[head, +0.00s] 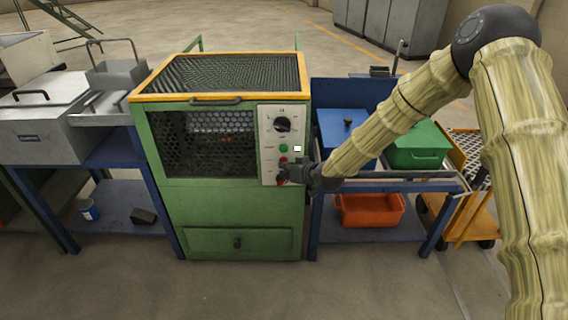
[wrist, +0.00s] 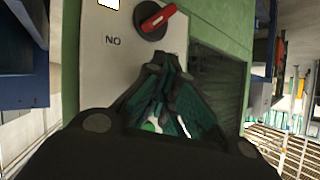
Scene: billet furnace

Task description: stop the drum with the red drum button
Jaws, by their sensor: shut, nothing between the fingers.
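The green drum machine (head: 165,215) has a pale control panel (head: 269,125) on its front right. On the panel, a green button (head: 283,148) sits above a small red button (head: 283,160). Green (wrist: 150,126) shows between the fingers. The fingers hide part of the panel; I cannot tell whether they touch it.
A blue bench holds a blue box (head: 340,135) and green box (head: 418,147), with an orange bin (head: 370,210) below. The front floor is clear.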

